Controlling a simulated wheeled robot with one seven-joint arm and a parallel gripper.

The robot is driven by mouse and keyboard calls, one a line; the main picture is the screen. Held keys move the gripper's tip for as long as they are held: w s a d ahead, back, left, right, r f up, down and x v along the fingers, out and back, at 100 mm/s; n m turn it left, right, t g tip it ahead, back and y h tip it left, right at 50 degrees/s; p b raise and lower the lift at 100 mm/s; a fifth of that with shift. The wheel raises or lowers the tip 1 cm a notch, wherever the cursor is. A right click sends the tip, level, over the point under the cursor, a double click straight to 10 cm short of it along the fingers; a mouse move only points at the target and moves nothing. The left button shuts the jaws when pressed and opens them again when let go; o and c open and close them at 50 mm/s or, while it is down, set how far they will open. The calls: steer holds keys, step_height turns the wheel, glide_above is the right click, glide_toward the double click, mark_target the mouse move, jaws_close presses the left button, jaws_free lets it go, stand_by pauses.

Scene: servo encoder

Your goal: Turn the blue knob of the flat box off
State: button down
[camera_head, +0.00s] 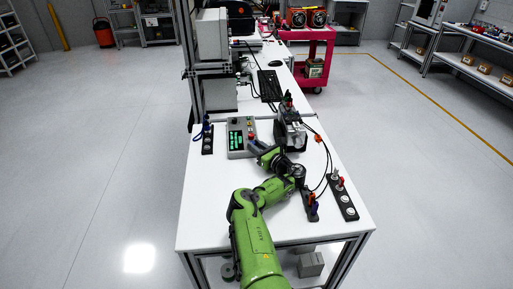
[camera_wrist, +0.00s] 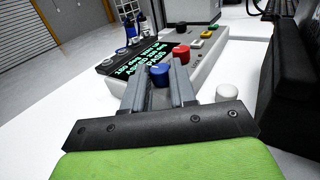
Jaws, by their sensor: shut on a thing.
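The flat box (camera_head: 238,143) is grey with a dark display of green text and sits on the white table. In the wrist view its side wall (camera_wrist: 207,73) and the lit display (camera_wrist: 140,62) show ahead of my gripper (camera_wrist: 160,76). The blue knob (camera_wrist: 161,69) sits between my two grey fingertips, which are shut on it. A red knob (camera_wrist: 181,52) stands just beyond it on the box. In the head view my gripper (camera_head: 254,144) reaches the box's right side, and I cannot make out the blue knob clearly there.
A grey machine (camera_head: 291,133) with cables stands right of the box, close to my wrist. Black strips with tools and plugs lie at the left (camera_head: 207,140) and right (camera_head: 342,197). A white round piece (camera_wrist: 227,92) is near the box. The table's front left is clear.

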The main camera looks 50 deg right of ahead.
steer(key=shift+r, duration=0.1)
steer(key=c, duration=0.9)
jaws_free()
step_height(320, 180, up, 10)
steer(key=p, duration=0.1)
steer(key=shift+p, duration=0.3)
